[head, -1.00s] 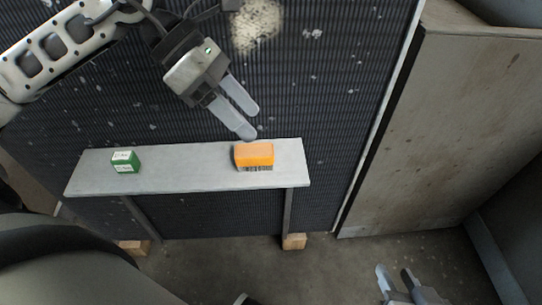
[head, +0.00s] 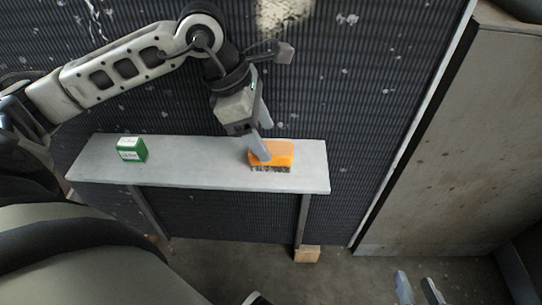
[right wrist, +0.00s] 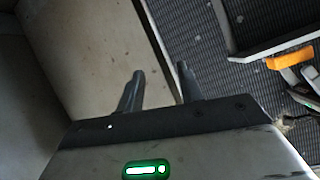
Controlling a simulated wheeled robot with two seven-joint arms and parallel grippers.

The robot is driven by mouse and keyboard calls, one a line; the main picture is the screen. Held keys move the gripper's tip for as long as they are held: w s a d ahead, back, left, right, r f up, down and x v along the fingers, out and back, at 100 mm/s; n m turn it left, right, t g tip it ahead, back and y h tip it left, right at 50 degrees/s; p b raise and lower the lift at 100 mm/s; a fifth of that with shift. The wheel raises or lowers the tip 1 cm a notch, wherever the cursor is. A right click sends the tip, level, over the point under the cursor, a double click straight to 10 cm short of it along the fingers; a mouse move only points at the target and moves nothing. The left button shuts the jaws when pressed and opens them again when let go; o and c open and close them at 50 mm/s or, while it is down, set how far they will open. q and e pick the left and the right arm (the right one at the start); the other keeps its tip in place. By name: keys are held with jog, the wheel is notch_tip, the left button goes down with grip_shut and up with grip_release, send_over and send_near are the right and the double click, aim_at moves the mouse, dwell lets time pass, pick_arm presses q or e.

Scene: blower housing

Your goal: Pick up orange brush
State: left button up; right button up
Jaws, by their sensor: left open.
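The orange brush (head: 279,153) lies on the right part of the narrow grey bench (head: 203,172), its dark bristles facing the front. It also shows at the upper right of the right wrist view (right wrist: 290,58). My left gripper (head: 262,148) reaches down from above with its fingers at the brush's left part, one finger in front of the orange block. The jaws are open; whether the fingers touch the brush I cannot tell. My right gripper (head: 418,289) is low at the bottom right, open and empty, and its two separated fingers show in the right wrist view (right wrist: 155,85).
A green and white box (head: 131,149) stands on the left part of the bench. A dark ribbed panel (head: 380,110) rises behind the bench. A large worn grey-brown panel (head: 455,150) stands at the right. The bench top between box and brush is clear.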

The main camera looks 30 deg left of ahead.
aim_at(268, 147)
pick_arm(q)
jog(key=x, duration=0.2)
jog(key=b+x, duration=0.1)
jog(key=x, duration=0.1)
jog(key=shift+s+f, duration=0.1)
jog(key=shift+s, duration=0.2)
jog(key=shift+w+d+f, duration=0.15)
jog(key=shift+d+f, duration=0.05)
jog(key=shift+f, duration=0.15)
jog(key=c, duration=1.1)
pick_arm(e)
jog(key=shift+a+r+y, duration=0.2)
jog(key=shift+r+y, duration=0.1)
jog(key=shift+r, duration=0.15)
jog(key=shift+t, duration=0.3)
